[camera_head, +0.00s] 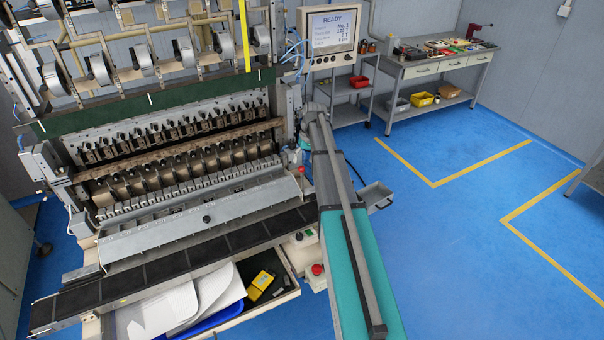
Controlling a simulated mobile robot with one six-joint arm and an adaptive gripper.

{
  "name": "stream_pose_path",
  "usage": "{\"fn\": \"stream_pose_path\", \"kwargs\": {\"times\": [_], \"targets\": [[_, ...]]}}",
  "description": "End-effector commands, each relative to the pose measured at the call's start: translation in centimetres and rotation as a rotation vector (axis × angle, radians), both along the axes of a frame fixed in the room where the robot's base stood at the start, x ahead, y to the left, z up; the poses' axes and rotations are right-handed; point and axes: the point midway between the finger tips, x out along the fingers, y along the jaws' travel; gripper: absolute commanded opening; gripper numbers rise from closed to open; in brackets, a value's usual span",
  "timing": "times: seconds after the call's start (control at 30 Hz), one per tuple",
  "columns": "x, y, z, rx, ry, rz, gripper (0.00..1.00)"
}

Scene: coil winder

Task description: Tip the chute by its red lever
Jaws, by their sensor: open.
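The coil winder fills the left half of the view. A long sloped grey metal panel (165,232) with a small black knob (207,219) runs along its front; it may be the chute, but I cannot tell for sure. I cannot make out a red lever. My gripper is not in view.
A dark segmented strip (150,277) runs below the panel, above an open drawer with papers and a yellow device (261,279). A long teal and grey body with a bar covers the centre right. A screen (332,31) reads READY. Blue floor (460,250) is clear at right.

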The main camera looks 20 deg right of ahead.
Motion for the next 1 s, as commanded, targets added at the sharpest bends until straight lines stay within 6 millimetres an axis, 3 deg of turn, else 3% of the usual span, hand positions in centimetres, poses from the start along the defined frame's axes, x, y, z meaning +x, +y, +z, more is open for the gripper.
{"fn": "stream_pose_path", "kwargs": {"times": [0.5,1.0], "targets": [[0.1,0.7,-3.9,0.000,0.000,0.000,0.71],[0.1,0.8,-4.5,0.000,0.000,0.000,0.71]]}}
